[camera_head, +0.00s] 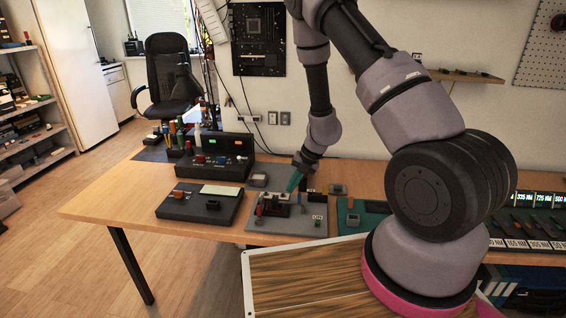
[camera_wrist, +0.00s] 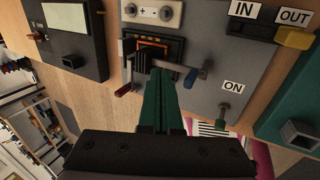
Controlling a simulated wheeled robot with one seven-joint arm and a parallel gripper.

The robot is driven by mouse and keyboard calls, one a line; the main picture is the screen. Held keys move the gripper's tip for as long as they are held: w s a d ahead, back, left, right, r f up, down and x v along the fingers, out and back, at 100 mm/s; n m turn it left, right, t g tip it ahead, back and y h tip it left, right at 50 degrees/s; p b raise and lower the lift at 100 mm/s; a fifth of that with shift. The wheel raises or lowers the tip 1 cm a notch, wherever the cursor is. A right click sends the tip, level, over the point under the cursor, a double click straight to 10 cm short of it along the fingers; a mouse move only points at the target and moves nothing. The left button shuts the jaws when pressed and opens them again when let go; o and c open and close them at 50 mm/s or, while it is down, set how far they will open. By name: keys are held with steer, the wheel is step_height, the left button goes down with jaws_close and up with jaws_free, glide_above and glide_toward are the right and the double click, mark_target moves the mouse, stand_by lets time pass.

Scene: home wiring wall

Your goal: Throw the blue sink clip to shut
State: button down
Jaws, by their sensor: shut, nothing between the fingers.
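The blue sink clip (camera_wrist: 190,78) shows in the wrist view as a small blue-ended lever on the right side of a dark socket block (camera_wrist: 157,44) with an orange inside. My gripper (camera_wrist: 166,72) has green fingers, shut together and empty, with their tips over the front of the block, just left of the blue end. Whether they touch the clip I cannot tell.
A red-ended lever (camera_wrist: 125,88) sits left of the block. A green-ended switch (camera_wrist: 224,108) stands by the ON label (camera_wrist: 233,87). A yellow part (camera_wrist: 296,38) is at the upper right. A black panel (camera_head: 199,205) lies left of the board, a green board (camera_head: 364,221) right.

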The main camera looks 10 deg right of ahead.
step_height(320, 180, up, 10)
steer(key=shift+a, duration=0.25)
steer(key=shift+w, duration=0.1)
stand_by(0.5)
steer(key=s+r+n+t+y, duration=0.1)
steer(key=s+r+n, duration=0.3)
steer(key=r+n, duration=0.6)
steer(key=s+r+n+t, duration=0.1)
steer(key=s+r+n, duration=0.45)
steer(key=r, duration=0.75)
steer(key=s+d+r+n+t+h, duration=0.1)
steer(key=s+d+r+n+t, duration=0.1)
steer(key=s+r+n, duration=0.4)
steer(key=s+d+r+n+t+h, duration=0.1)
steer(key=s+d+r+n, duration=0.4)
steer(key=n, duration=0.9)
steer(key=s+r+h, duration=0.1)
steer(key=s, duration=0.1)
steer(key=shift+s+d+r+t+h, duration=0.2)
steer(key=shift+s+t+h, duration=0.1)
steer(key=shift+t, duration=0.1)
